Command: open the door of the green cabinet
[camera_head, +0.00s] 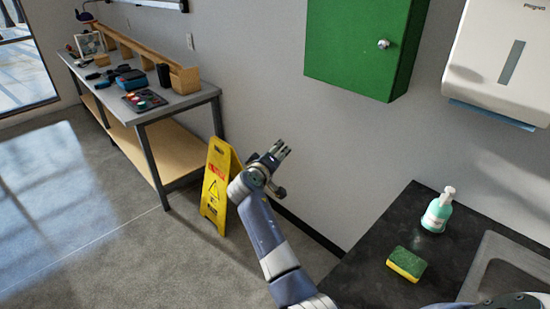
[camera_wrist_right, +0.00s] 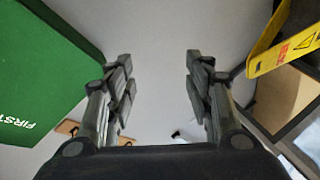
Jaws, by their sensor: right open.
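The green cabinet (camera_head: 358,42) hangs on the wall at the top of the head view, its door closed. A round silver knob (camera_head: 383,44) sits on the right part of its front. The cabinet also shows at the left of the right wrist view (camera_wrist_right: 45,75), with white lettering on its face. My right gripper (camera_head: 277,150) is open and empty, below and left of the cabinet and apart from it. Its two fingers stand wide apart in the right wrist view (camera_wrist_right: 158,75). My left gripper does not show.
A yellow wet-floor sign (camera_head: 213,190) stands behind my right arm. A workbench (camera_head: 190,101) with tools is at the left. A dark counter (camera_head: 380,255) holds a soap bottle (camera_head: 437,212) and a sponge (camera_head: 406,264) beside a sink. A white dispenser (camera_head: 490,55) hangs right of the cabinet.

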